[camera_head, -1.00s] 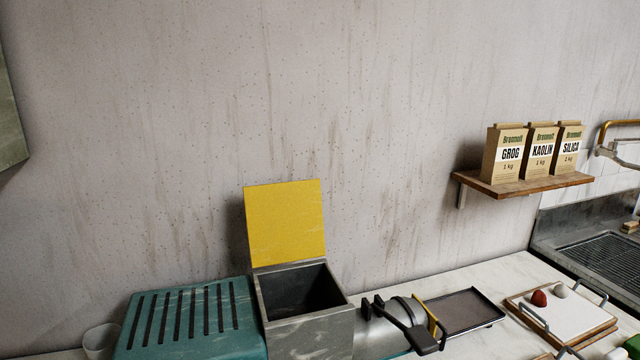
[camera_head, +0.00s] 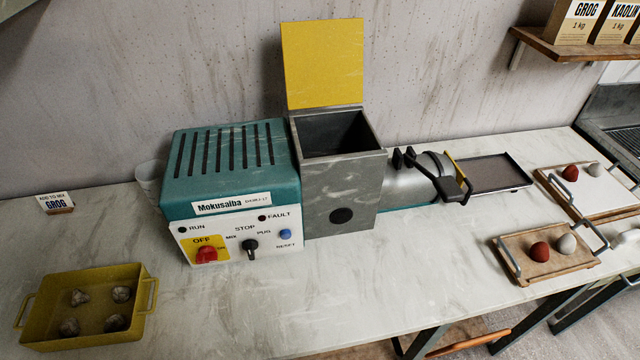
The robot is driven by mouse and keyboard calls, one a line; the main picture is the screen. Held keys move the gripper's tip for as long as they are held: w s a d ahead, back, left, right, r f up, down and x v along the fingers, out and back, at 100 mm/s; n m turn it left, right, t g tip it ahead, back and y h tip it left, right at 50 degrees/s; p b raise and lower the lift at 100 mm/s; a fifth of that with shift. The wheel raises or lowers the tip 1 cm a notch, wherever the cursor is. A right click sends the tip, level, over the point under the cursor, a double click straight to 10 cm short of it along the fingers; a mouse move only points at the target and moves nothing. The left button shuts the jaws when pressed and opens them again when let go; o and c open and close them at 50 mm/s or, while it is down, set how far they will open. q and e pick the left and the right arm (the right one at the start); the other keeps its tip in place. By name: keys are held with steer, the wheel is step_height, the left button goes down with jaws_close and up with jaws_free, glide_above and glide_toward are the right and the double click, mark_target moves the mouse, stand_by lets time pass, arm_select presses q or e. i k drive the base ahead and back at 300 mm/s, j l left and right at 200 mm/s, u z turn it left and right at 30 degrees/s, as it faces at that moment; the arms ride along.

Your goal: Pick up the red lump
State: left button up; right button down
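Two red lumps are in view. One red lump (camera_head: 540,251) sits on the small wooden tray (camera_head: 521,271) at the front right, beside a pale grey lump (camera_head: 566,244). The other red lump (camera_head: 570,172) sits on the larger board (camera_head: 598,190) behind it, beside another pale lump (camera_head: 595,169). Both trays have grey metal handles. Neither of my grippers shows in the head view.
A teal and grey machine (camera_head: 232,198) with an open yellow lid (camera_head: 324,64) stands mid-counter. A flat dark tray (camera_head: 488,173) lies at its outlet. A yellow tray (camera_head: 84,337) with several grey lumps is front left. The front middle counter (camera_head: 370,290) is clear.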

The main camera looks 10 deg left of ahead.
mark_target(539, 253)
steer(key=z, duration=1.35)
